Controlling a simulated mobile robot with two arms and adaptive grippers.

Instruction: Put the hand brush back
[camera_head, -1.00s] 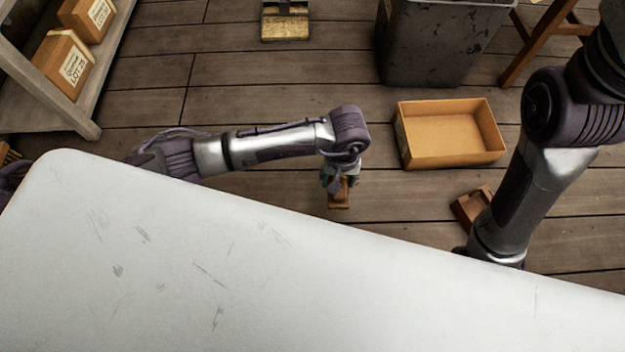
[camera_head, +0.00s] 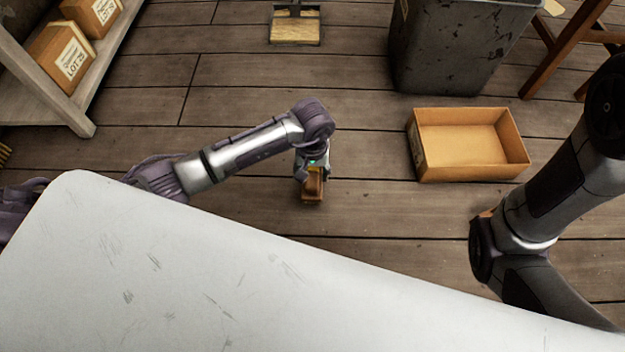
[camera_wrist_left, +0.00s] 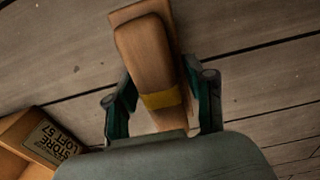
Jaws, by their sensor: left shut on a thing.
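The hand brush (camera_wrist_left: 147,50) is a wooden block with a rounded wooden handle and a yellow band. In the head view the brush (camera_head: 313,189) shows small, below my left gripper (camera_head: 312,170), over the plank floor. My left gripper (camera_wrist_left: 160,100) is shut on its handle, with one green-grey finger on each side near the yellow band. The gripper body hides the near end of the handle. How far the brush is from the floor cannot be told. My right arm comes in at the right edge; its gripper is out of view.
An open cardboard box (camera_head: 470,176) stands on the floor to the right, near a dark bin (camera_head: 455,50). A shelf (camera_head: 75,118) holds labelled boxes at left. A pale scratched surface (camera_head: 200,270) fills the foreground.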

